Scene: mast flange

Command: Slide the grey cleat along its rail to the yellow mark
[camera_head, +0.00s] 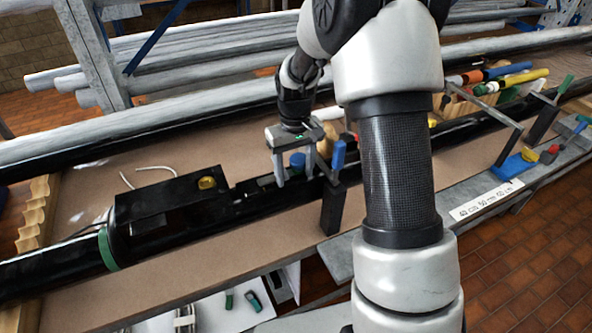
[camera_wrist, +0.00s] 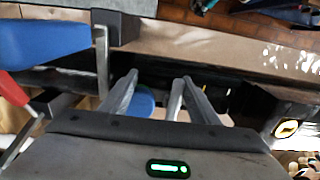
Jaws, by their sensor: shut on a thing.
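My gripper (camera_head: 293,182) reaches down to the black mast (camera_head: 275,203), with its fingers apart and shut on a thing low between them. It also shows in the wrist view (camera_wrist: 150,84). I take the held thing to be the grey cleat, but the fingers and shadow hide its outline. A blue round part shows between the fingers in the wrist view (camera_wrist: 143,103). A round yellow spot (camera_head: 207,183) is on a black box left of my gripper; I cannot tell if it is the yellow mark. The rail is too dark to make out.
The black box (camera_head: 155,200) lies along the mast on the left. A clamp with a blue handle (camera_head: 339,155) stands close right of my gripper. Another clamp (camera_head: 540,122) stands farther right. The brown bench (camera_head: 95,285) is bare in front of the mast.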

